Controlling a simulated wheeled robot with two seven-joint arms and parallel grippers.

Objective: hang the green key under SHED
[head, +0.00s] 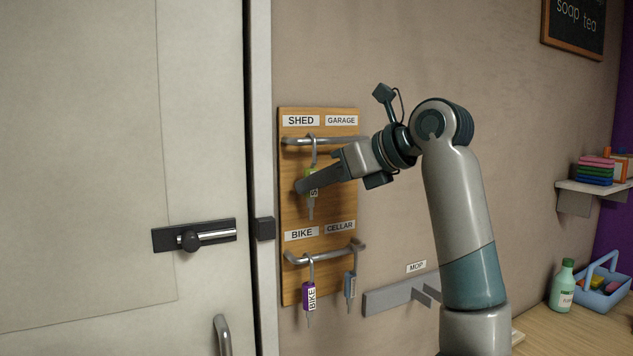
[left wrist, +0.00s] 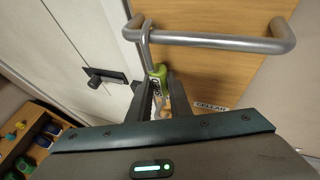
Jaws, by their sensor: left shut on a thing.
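The green key (head: 311,204) is at the upper rail (head: 345,141) of the wooden key board, below the SHED label (head: 300,120). Its grey hook (head: 314,150) reaches up to the rail and appears to loop over it. My left gripper (head: 307,184) is shut on the green tag and covers part of it. In the left wrist view the green tag (left wrist: 158,73) sits between the fingers, and the hook (left wrist: 146,38) meets the rail (left wrist: 215,42) near one end. My right gripper is not in view.
A purple BIKE key (head: 309,297) and a blue key (head: 350,285) hang on the lower rail (head: 325,256). The GARAGE label (head: 341,120) has no key below it. A door (head: 110,90) stands left. A MOP holder (head: 395,297) is lower right.

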